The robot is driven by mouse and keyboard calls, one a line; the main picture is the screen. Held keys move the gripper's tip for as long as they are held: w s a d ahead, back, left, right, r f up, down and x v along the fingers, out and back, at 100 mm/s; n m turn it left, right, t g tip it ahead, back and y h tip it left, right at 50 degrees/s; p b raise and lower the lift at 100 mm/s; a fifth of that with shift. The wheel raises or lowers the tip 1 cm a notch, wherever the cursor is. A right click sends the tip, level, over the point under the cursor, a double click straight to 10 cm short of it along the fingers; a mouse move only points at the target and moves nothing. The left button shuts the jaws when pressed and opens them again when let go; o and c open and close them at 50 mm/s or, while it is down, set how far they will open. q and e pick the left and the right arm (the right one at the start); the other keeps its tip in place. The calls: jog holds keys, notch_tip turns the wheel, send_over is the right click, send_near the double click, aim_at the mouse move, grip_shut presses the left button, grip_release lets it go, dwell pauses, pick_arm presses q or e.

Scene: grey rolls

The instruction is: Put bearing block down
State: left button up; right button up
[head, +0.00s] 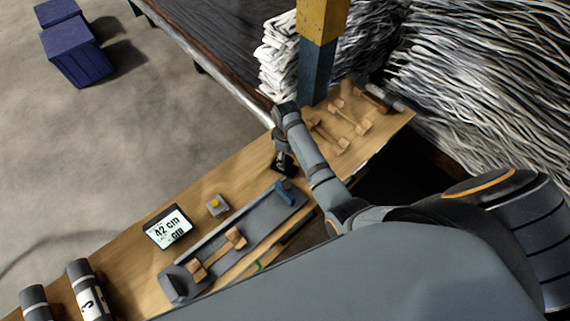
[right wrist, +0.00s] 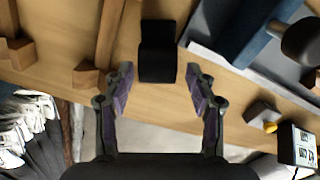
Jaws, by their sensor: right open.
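A black block, which I take to be the bearing block (right wrist: 157,62), is on the wooden table (right wrist: 260,92) in the right wrist view. My right gripper (right wrist: 159,78) is open, with one purple-padded finger on each side of the block's near end. Gaps show between the fingers and the block, so it is not gripped. In the head view my right gripper (head: 284,163) is low over the table, just beyond the far end of a long grey trough. The block cannot be made out clearly there. My left gripper is not in view.
The grey trough (head: 225,258) holds wooden supports (head: 218,252) and a blue piece (head: 285,192). A display (head: 168,227) and a box with an orange button (head: 216,205) stand beside it. Wooden racks (head: 348,117) and a yellow-and-blue post (head: 318,55) are farther back.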

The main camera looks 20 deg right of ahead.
jog(key=shift+w+a+f, duration=0.1)
jog(key=shift+a+f, duration=0.05)
jog(key=shift+f, duration=0.1)
jog(key=f, duration=0.3)
jog(key=f+p, duration=0.1)
jog(key=f, duration=0.1)
jog(key=shift+w, duration=0.35)
jog(key=shift+r, duration=0.1)
grip_shut()
